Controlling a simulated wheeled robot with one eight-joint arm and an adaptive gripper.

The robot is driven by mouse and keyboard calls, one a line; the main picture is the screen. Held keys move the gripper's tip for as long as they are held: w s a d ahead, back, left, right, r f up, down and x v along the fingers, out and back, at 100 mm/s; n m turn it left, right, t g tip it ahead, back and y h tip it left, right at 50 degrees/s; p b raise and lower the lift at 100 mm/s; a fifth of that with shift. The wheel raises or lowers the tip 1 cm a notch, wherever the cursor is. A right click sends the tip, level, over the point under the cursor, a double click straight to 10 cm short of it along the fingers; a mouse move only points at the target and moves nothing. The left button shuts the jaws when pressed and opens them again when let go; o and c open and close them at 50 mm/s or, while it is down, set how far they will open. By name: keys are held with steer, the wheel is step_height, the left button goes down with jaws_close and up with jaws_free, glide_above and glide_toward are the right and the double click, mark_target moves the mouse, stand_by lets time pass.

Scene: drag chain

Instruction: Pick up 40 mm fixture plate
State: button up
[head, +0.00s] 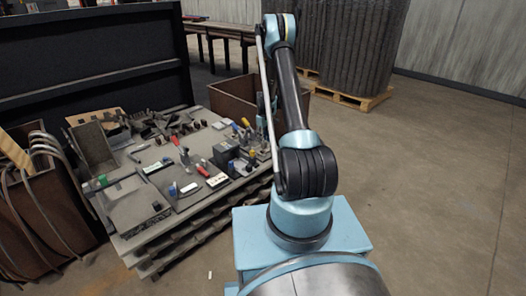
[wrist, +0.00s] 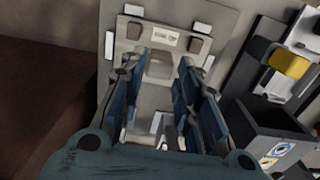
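A pale plate (wrist: 160,28) with a small printed label, white blocks and brown blocks lies ahead of my gripper in the wrist view. It looks like the fixture plate, but the label is too small to read. My gripper (wrist: 158,76) is open, with its blue fingers apart on either side of a grey-brown block on the plate. Nothing is clearly held, and contact cannot be told. In the head view my arm reaches over the far right of the table, and the plate cannot be made out there.
The table (head: 130,208) is crowded with small parts and tools. In the wrist view a dark box (wrist: 270,130) and a yellow part (wrist: 290,63) are right of my fingers. A brown bin (head: 235,97) stands behind the table. Open floor lies at right.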

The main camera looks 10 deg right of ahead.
mark_target(264, 146)
step_height(264, 146, down, 4)
steer(key=shift+f, duration=0.1)
steer(key=shift+c, duration=0.6)
jaws_close()
